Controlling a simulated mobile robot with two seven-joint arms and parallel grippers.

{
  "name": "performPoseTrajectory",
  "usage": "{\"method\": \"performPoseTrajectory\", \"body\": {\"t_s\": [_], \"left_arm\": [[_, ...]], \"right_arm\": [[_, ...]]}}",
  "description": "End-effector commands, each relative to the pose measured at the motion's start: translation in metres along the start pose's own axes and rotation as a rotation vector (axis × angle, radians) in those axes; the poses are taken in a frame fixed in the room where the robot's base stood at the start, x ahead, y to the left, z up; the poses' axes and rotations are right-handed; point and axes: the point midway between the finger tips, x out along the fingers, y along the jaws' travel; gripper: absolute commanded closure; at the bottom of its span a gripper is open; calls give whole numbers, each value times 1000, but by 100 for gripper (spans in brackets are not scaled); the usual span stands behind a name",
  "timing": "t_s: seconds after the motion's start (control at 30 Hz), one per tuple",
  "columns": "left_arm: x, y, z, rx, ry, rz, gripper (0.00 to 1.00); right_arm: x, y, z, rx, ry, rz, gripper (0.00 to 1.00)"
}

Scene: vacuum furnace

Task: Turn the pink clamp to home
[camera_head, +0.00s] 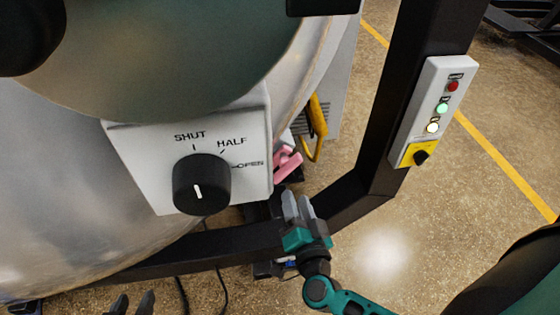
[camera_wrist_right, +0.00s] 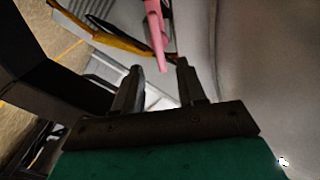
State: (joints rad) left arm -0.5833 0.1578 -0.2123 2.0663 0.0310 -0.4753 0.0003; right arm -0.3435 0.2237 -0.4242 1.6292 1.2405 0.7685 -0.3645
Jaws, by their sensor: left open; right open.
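The pink clamp (camera_head: 287,163) sits at the right edge of the white control panel, partly hidden by it. In the right wrist view the clamp (camera_wrist_right: 156,35) hangs down from the top, its narrow end just beyond and between my fingertips. My right gripper (camera_head: 295,198) is open and empty, just below the clamp in the head view. It also shows in the right wrist view (camera_wrist_right: 158,68), with a gap between its fingers and no clear contact with the clamp. My left gripper (camera_head: 132,303) shows only its two fingertips at the bottom edge, apart and empty.
A white panel (camera_head: 145,165) carries a black knob (camera_head: 202,184) marked SHUT, HALF and OPEN. A dark frame post (camera_head: 385,110) with a button box (camera_head: 432,110) stands to the right. A yellow handle (camera_head: 317,115) is behind the clamp.

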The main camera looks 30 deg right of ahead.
Motion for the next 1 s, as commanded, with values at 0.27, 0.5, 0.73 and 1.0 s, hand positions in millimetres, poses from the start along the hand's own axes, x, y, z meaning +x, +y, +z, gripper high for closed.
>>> {"method": "performPoseTrajectory", "body": {"t_s": [0.27, 0.5, 0.73, 1.0], "left_arm": [[1, 2, 3, -4, 0, 4, 57], [5, 5, 13, -15, -6, 6, 57], [9, 5, 20, -18, -8, 6, 57], [11, 5, 23, -18, -9, 6, 57]], "right_arm": [[24, 3, 0, 2, 8, 8, 60], [75, 3, 0, 3, 8, 6, 60], [113, 4, 0, 3, 6, 7, 60], [129, 3, 0, 2, 4, 8, 60]]}}
